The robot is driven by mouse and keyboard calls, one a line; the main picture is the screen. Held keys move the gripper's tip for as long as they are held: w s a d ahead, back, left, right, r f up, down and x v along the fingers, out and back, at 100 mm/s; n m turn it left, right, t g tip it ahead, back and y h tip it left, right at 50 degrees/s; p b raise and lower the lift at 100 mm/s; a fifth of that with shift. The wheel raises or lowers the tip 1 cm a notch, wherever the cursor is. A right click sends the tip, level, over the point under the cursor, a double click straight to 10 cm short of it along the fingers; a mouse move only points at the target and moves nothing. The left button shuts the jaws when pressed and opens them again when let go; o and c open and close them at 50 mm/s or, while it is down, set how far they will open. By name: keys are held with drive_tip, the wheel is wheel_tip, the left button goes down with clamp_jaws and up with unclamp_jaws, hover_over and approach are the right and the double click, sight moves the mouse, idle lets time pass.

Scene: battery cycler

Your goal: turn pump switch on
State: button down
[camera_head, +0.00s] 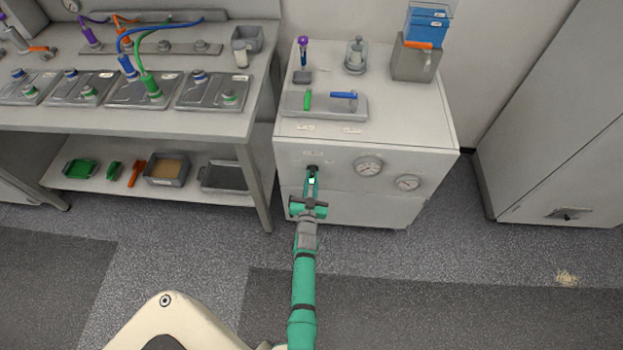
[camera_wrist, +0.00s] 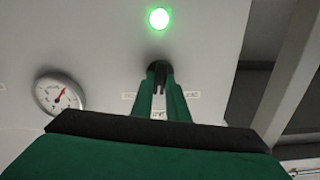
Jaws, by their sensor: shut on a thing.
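The pump switch (camera_head: 312,168) is a small dark knob on the front of the white cabinet (camera_head: 360,215). My green gripper (camera_head: 312,172) reaches it from the front. In the wrist view, its two fingertips (camera_wrist: 160,72) are shut on the dark knob, which they mostly cover, so I cannot tell which way it points. Small labels (camera_wrist: 190,95) sit on both sides of the knob, one seeming to read OFF upside down. A round lamp (camera_wrist: 158,18) near the knob glows bright green in the wrist view.
Two round gauges (camera_head: 368,167) sit right of the switch on the cabinet front. The cabinet top holds a grey plate with green and blue handles (camera_head: 325,103) and a grey bin (camera_head: 415,60). A workbench (camera_head: 205,120) stands left, a tall cabinet (camera_head: 560,120) right.

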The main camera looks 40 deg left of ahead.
drive_tip(key=shift+d+m, duration=0.1)
drive_tip(key=shift+m, duration=1.9)
drive_tip(key=c, duration=1.7)
unclamp_jaws()
drive_tip(key=v, duration=1)
drive_tip(key=shift+s+d, duration=0.15)
drive_tip(key=shift+s, duration=0.15)
